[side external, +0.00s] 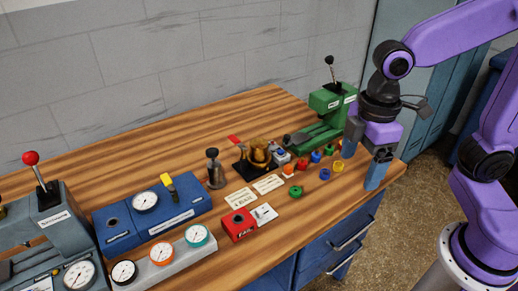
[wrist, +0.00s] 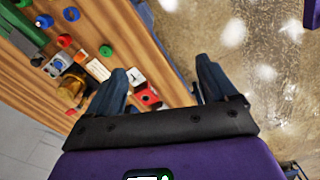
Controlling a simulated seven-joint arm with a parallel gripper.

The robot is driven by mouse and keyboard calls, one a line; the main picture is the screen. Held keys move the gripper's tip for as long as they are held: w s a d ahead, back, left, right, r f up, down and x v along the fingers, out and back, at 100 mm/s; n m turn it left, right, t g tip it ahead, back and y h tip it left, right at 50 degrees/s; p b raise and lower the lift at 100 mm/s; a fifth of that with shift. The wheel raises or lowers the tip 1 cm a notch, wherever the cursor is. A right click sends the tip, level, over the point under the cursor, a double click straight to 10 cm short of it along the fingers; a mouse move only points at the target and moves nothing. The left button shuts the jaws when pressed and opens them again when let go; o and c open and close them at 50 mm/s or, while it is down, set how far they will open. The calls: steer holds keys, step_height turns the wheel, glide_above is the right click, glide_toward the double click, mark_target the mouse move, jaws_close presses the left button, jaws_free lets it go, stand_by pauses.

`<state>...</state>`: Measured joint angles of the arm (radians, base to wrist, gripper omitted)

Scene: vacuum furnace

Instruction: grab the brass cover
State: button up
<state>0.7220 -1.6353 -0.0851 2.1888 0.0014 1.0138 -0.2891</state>
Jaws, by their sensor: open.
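The brass cover (side external: 259,152) is a gold-coloured rounded piece on a dark square base (side external: 240,168) near the middle of the wooden bench. In the wrist view both fingers of my gripper (wrist: 165,85) are spread wide.
Several coloured rings, including a green one (side external: 296,191), lie between the cover and my gripper. A green press (side external: 322,118) stands behind them. A dark metal post (side external: 214,170), a red box (side external: 238,225) and a blue gauge block (side external: 152,212) stand left or in front. The bench's back is clear.

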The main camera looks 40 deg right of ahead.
steer(key=w+a+r+n, duration=0.1)
steer(key=w+a, duration=0.2)
steer(key=w, duration=0.7)
steer(key=n, duration=0.3)
glide_above(259, 143)
steer(key=f, duration=1.3)
steer(key=shift+d, duration=0.2)
steer(key=shift+a+f, duration=0.2)
steer(key=shift+f, duration=2.45)
steer(key=c, duration=1.2)
steer(key=shift+o, duration=0.2)
steer(key=shift+r, duration=0.1)
